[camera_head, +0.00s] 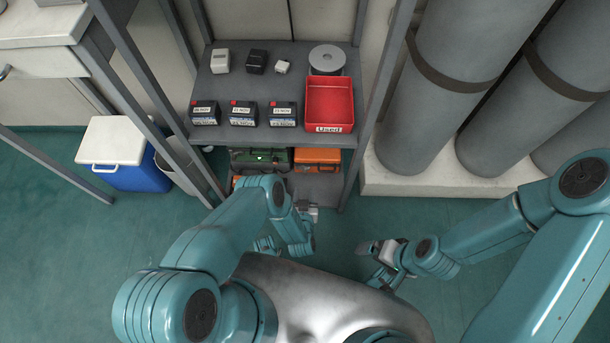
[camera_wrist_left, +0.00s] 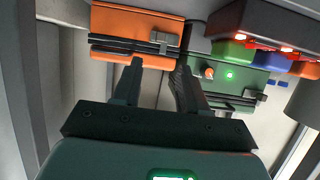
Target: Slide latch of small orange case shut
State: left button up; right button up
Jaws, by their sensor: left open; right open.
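The small orange case (camera_head: 317,157) sits at the right end of the low shelf in the head view, beside a dark green case (camera_head: 262,157). An orange case with a grey latch piece (camera_wrist_left: 164,38) on its dark front band fills the upper left of the left wrist view (camera_wrist_left: 120,22). My left gripper (camera_head: 307,208) is in front of the low shelf. In the left wrist view its two dark fingers (camera_wrist_left: 158,75) are apart and empty, pointing at the orange case's front. I cannot tell if they touch it. My right gripper (camera_head: 366,247) is open and empty over the floor.
More orange (camera_head: 243,182) shows at the low shelf's left, partly behind my left arm. The shelf above holds labelled dark batteries (camera_head: 242,113) and a red bin (camera_head: 330,103). Shelf posts flank the opening. Grey cylinders (camera_head: 440,90) stand right; a blue cooler (camera_head: 135,170) stands left.

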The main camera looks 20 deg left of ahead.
pick_arm(q)
jog(key=b+x, duration=0.2)
jog(key=x, duration=0.2)
jog(key=b+x, duration=0.1)
jog(key=x, duration=0.4)
jog(key=shift+s+f+b, duration=0.15)
jog(key=shift+f+b, duration=0.05)
jog(key=shift+b, duration=0.2)
jog(key=shift+w+a, duration=0.1)
jog(key=shift+w, duration=0.45)
